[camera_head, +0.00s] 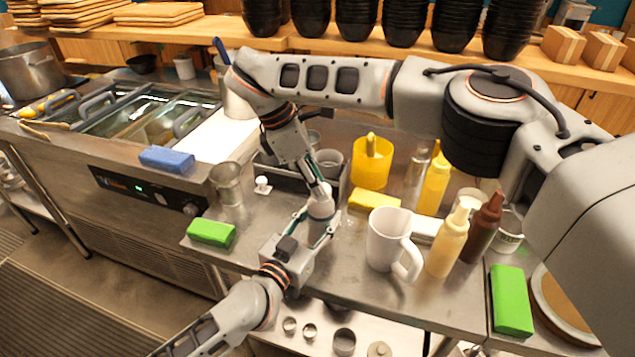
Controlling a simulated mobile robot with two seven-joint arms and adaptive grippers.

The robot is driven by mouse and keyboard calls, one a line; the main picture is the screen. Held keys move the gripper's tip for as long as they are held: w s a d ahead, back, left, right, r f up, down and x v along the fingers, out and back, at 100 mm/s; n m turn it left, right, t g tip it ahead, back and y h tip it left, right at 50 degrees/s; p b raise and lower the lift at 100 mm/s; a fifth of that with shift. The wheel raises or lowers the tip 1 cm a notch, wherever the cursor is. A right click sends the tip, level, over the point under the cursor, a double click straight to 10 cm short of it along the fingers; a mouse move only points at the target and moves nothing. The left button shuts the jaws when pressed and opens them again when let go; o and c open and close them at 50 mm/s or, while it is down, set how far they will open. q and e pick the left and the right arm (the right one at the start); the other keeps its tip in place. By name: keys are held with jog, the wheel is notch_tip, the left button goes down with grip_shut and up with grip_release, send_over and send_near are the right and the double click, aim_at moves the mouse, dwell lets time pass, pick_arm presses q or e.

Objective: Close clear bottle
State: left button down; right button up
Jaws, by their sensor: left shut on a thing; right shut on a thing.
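A pale, greyish bottle-shaped thing (321,207), seemingly the clear bottle, stands upright between my two grippers near the counter's front edge. My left gripper (318,238) comes from below and is shut on its lower part. My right gripper (319,190) reaches down from above and is shut at its top, seemingly on the cap. The fingers hide much of the bottle, and I cannot tell how the cap sits on it.
A white mug (388,240), a tan squeeze bottle (447,243) and a brown one (482,228) stand to the right. A yellow pitcher (371,163) and yellow sponge (374,200) are behind. A metal cup (227,184) and green sponge (211,233) are left.

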jog(key=shift+m, duration=0.5)
jog(key=o, duration=0.7)
notch_tip(320, 180, up, 4)
jog(key=shift+r, duration=0.1)
jog(key=shift+a+r, duration=0.1)
jog(key=shift+r, duration=0.2)
